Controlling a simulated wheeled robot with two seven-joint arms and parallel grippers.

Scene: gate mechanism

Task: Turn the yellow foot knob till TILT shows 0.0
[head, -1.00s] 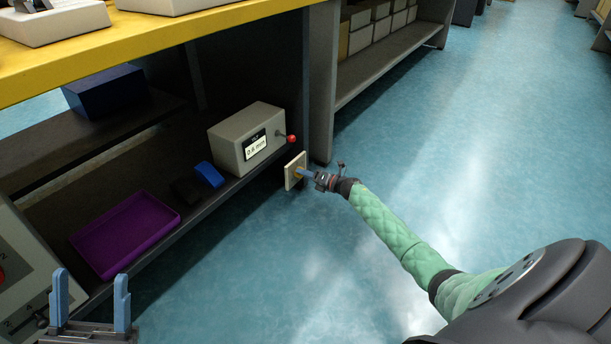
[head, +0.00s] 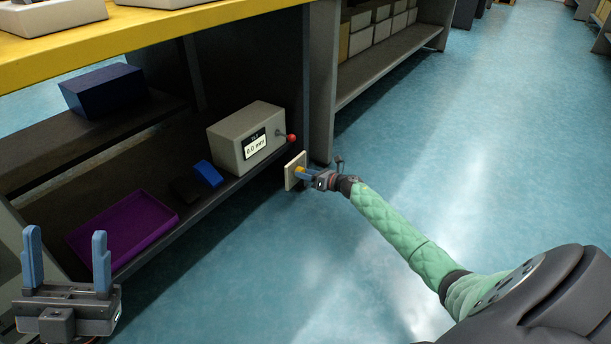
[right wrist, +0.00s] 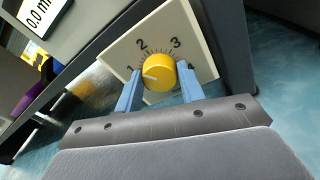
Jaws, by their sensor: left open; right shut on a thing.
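The yellow foot knob (right wrist: 158,72) sits on a cream dial plate (right wrist: 187,40) with tick marks and the numbers 1, 2 and 3. Its white pointer line is near the 1. My right gripper (right wrist: 159,88) is shut on the knob, one blue finger on each side; the head view shows it at the shelf's end (head: 308,174). The grey TILT box (head: 240,130) on the lower shelf has a display (head: 255,144) that appears to read 0.0 in the right wrist view (right wrist: 39,14). My left gripper (head: 67,262) is open and empty at lower left.
A red-tipped lever (head: 291,138) sticks out of the box. A purple tray (head: 122,232), a blue and black item (head: 207,174) and a dark blue box (head: 103,90) are on the shelves. A yellow worktop (head: 160,27) hangs above. The floor at right is clear.

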